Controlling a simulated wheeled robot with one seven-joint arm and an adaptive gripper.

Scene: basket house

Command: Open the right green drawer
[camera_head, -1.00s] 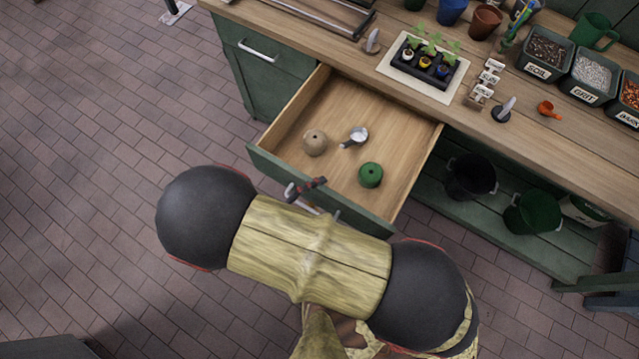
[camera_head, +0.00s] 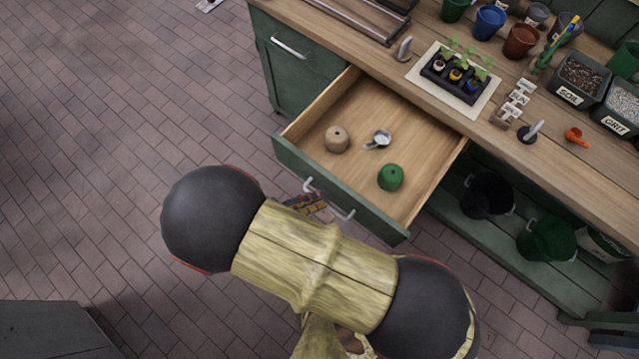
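The right green drawer (camera_head: 375,214) is pulled well out of the bench, with its wooden inside showing. It holds a tan twine ball (camera_head: 337,139), a green twine ball (camera_head: 390,177) and a small metal scoop (camera_head: 378,140). Its white bar handle (camera_head: 345,214) is on the front panel. My gripper (camera_head: 306,203) shows only in part beside the handle's left half, beyond my arm. My arm hides the rest of it. Whether its fingers are open, shut or touching the handle cannot be told.
A closed green drawer (camera_head: 300,60) with a white handle is to the left. The bench top (camera_head: 445,108) bears a seedling tray (camera_head: 456,75), pots and labelled bins. Dark and green buckets (camera_head: 547,238) stand on the lower shelf. The brick floor at left is clear.

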